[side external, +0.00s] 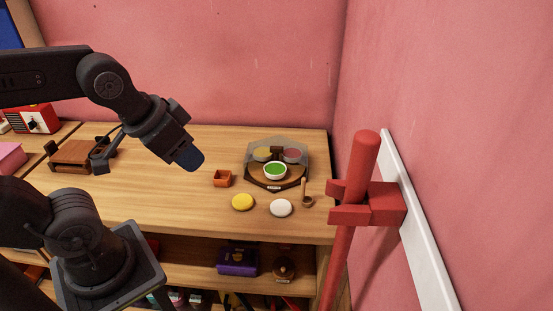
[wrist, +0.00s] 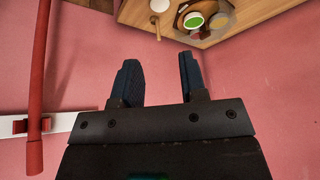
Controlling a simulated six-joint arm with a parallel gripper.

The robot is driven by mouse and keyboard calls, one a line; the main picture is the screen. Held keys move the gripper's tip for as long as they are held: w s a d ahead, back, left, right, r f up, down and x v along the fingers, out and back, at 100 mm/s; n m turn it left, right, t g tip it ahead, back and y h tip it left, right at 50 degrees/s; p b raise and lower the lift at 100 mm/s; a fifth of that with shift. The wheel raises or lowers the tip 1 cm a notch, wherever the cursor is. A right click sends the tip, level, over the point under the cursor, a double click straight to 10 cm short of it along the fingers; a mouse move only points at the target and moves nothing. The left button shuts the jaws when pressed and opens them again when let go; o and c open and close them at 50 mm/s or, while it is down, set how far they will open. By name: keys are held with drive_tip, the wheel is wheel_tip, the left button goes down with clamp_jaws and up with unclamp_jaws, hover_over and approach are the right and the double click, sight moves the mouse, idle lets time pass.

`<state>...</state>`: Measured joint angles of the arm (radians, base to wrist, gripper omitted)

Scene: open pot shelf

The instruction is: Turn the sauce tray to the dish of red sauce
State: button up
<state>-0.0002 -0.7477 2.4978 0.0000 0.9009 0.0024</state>
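The sauce tray (side external: 251,178) is a dark, many-sided stand with a round wooden plate and a clear cover over its back part. The green sauce dish (side external: 275,171) is at the front, in the uncovered part. The red sauce dish (side external: 292,155) is at the back right and a yellow sauce dish (side external: 262,154) at the back left, both under the cover. The tray also shows at the top of the wrist view, with the green dish (wrist: 193,20) clearest. My gripper (side external: 190,160) is up in the air left of the tray. In the wrist view its fingers (wrist: 157,68) stand apart, with nothing between them.
An orange square bowl (side external: 222,178), a yellow disc (side external: 242,202), a white disc (side external: 280,208) and a wooden spoon (side external: 306,195) lie around the tray. A red post (side external: 350,200) stands at the table's right end. A brown wooden object (side external: 76,154) sits at left.

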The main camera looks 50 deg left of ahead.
drive_tip(key=w+a+r+m+g, duration=0.1)
drive_tip(key=w+a+r+m, duration=0.15)
drive_tip(key=w, duration=0.55)
drive_tip(key=m+g, duration=0.5)
drive_tip(key=m, duration=0.2)
hover_over(277, 147)
wheel_tip(277, 147, down, 8)
drive_tip(key=shift+n, duration=0.25)
wheel_tip(277, 147, down, 14)
drive_tip(key=shift+a+r, duration=0.1)
drive_tip(key=shift+c, duration=0.3)
clamp_jaws()
